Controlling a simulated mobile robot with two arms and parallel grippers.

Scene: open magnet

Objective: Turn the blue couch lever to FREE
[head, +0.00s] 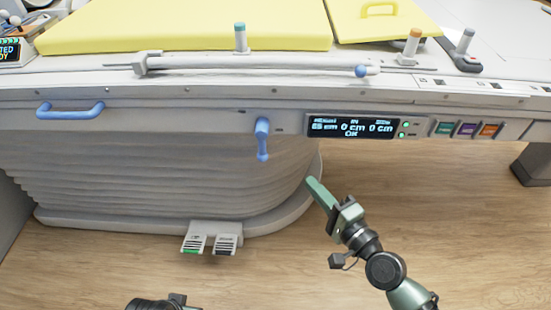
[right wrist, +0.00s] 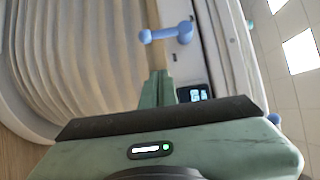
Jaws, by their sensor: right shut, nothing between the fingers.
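The blue couch lever (head: 262,138) is mounted on the side of the couch, left of the display, with its handle hanging straight down. In the right wrist view the lever (right wrist: 166,34) shows just beyond the fingertips, with a gap between. My right gripper (head: 314,187) is shut and empty, below and to the right of the lever, pointing up and left. Its green fingers (right wrist: 158,86) are together in the right wrist view. The lever's marking is too small to read.
A display (head: 352,127) and coloured buttons (head: 467,129) are right of the lever. A blue handle (head: 70,112) is far left. A long rail with a blue knob (head: 361,71) runs above. Foot pedals (head: 210,238) stand below. The space before the lever is clear.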

